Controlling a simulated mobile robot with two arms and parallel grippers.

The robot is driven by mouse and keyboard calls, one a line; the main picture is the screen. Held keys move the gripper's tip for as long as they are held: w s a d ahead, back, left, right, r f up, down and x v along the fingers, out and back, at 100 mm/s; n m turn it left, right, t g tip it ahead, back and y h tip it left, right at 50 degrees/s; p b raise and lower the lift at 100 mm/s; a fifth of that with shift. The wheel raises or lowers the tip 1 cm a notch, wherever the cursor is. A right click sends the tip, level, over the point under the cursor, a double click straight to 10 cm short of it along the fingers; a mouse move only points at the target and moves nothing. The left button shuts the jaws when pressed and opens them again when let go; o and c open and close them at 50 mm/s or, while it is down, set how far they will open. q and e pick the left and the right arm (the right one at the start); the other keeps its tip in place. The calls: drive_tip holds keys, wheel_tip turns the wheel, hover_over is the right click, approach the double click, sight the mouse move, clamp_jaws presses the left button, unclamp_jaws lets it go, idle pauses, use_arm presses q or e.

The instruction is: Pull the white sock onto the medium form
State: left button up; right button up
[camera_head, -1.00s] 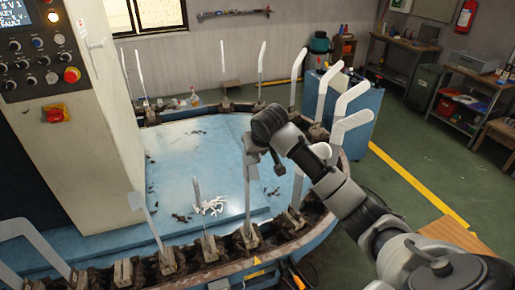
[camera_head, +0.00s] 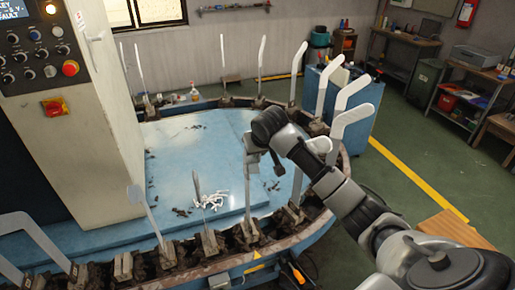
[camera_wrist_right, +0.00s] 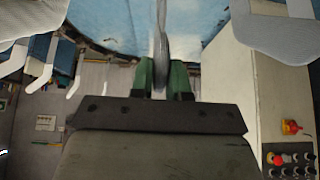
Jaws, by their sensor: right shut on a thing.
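My right gripper (camera_head: 252,158) is over the near side of the oval machine, at the top of an upright thin pale form (camera_head: 247,195). In the right wrist view its two green fingers (camera_wrist_right: 161,78) are shut on a thin grey upright piece (camera_wrist_right: 161,45), seen edge-on. I cannot tell whether this is bare form or covered by the white sock, and no separate white sock can be made out. Several similar forms stand around the rim; I cannot tell their sizes apart. My left gripper is not in view.
A control cabinet (camera_head: 95,130) stands at the left. The blue platform (camera_head: 185,150) holds white scraps (camera_head: 212,200) and dark bits. Tall white forms (camera_head: 354,115) stand at the right rim beside a blue cart (camera_head: 362,132). Open floor lies beyond the yellow line.

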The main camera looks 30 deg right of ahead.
sight(258, 161)
drive_tip(key=shift+f+b, duration=0.7)
drive_tip(key=shift+f, duration=1.75)
drive_tip(key=o, duration=0.8)
drive_tip(key=b+v, duration=0.2)
drive_tip(key=v, duration=0.9)
drive_tip(key=shift+f, duration=0.15)
